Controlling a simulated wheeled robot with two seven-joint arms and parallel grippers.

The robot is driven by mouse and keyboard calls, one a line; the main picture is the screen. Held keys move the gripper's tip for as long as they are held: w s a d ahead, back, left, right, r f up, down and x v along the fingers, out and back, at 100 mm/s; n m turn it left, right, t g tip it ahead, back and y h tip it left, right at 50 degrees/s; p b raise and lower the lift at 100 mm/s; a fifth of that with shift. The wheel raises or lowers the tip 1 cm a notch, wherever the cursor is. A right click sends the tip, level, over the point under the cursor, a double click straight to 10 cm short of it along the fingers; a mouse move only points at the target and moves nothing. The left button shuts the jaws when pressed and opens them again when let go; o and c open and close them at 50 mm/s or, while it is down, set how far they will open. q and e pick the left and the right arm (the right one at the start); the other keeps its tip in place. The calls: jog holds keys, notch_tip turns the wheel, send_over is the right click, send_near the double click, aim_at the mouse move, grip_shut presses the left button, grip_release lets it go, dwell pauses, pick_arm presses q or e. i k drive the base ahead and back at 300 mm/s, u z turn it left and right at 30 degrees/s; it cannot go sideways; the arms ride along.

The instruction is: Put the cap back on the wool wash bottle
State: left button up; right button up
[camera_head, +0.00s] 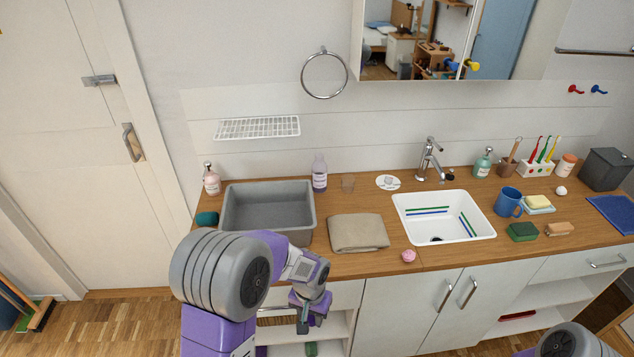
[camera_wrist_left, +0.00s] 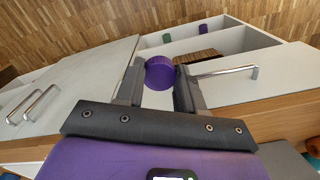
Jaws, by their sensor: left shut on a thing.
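The wool wash bottle (camera_head: 319,174) looks to be the clear, purple-tinted bottle with a label, upright at the back of the counter, just right of the grey basin. A round purple cap (camera_wrist_left: 159,73) sits between the fingertips of my left gripper (camera_head: 308,312) in the left wrist view, and the jaws are shut on it. In the head view this gripper hangs in front of the cabinet, below the counter edge and well away from the bottle; I cannot make out the cap there. My right gripper is out of view.
The tap (camera_head: 430,160) and sink (camera_head: 398,205) are farther right. Below, cabinet doors (camera_head: 405,310) and open shelves face my left gripper.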

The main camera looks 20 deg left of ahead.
aim_at(319, 166)
jog(key=k, duration=0.4)
jog(key=z, duration=1.15)
jog(key=i, duration=0.85)
jog(key=u, duration=2.55)
